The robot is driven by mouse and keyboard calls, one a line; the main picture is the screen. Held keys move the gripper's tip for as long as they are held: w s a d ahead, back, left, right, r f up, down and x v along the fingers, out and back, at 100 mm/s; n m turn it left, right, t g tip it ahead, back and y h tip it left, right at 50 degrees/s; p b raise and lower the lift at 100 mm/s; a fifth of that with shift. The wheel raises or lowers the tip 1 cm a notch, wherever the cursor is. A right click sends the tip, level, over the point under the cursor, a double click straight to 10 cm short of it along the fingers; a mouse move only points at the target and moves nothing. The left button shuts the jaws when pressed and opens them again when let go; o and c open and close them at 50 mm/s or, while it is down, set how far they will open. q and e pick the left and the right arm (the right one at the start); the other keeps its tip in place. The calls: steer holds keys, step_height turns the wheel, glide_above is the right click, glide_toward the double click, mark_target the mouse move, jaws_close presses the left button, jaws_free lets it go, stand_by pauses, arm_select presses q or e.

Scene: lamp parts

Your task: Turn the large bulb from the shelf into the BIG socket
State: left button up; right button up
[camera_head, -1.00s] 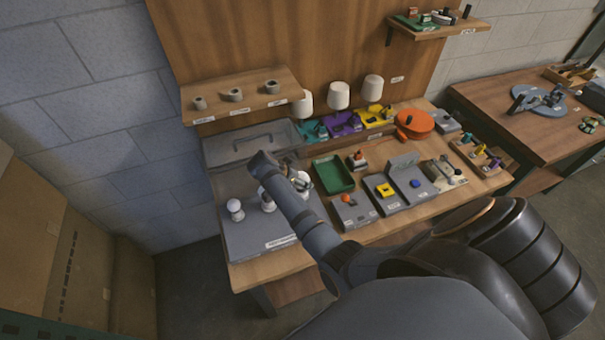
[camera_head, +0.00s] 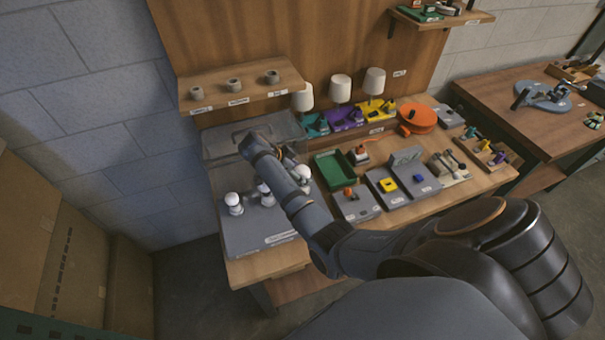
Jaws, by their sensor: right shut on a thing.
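My right arm crosses the grey socket board (camera_head: 243,237) at the left end of the bench. Its gripper (camera_head: 290,161) is mostly hidden behind my own wrist, low over the board's right part. Two other white bulbs stand upright on the board, a left one (camera_head: 233,202) and a middle one (camera_head: 264,190) partly behind my arm. My left gripper is not in view.
The wooden shelf (camera_head: 215,97) above holds three grey ring holders (camera_head: 235,84) with no bulb on them. A clear-lidded grey bin (camera_head: 222,143) lies behind the board. A green tray (camera_head: 333,172), small fixtures and lamps with white shades (camera_head: 340,88) fill the bench to the right.

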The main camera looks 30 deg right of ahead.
steer(key=shift+w+d+r+m+g+b, duration=0.15)
steer(key=shift+m+g+b, duration=0.2)
steer(key=shift+m+b, duration=0.45)
steer(key=shift+w+d+f+m+g+b, duration=0.1)
steer(key=shift+m+g+b, duration=0.25)
steer(key=shift+m+b, duration=0.4)
steer(key=shift+c, duration=0.2)
steer(key=shift+r, duration=0.15)
steer(key=shift+m+g+y+b, duration=0.3)
steer(key=shift+m+g+b, duration=0.1)
steer(key=shift+m+b, duration=0.25)
steer(key=shift+c, duration=0.2)
steer(key=o, duration=1.1)
steer(key=shift+m, duration=0.3)
steer(key=shift+c, duration=0.2)
steer(key=shift+r, duration=0.15)
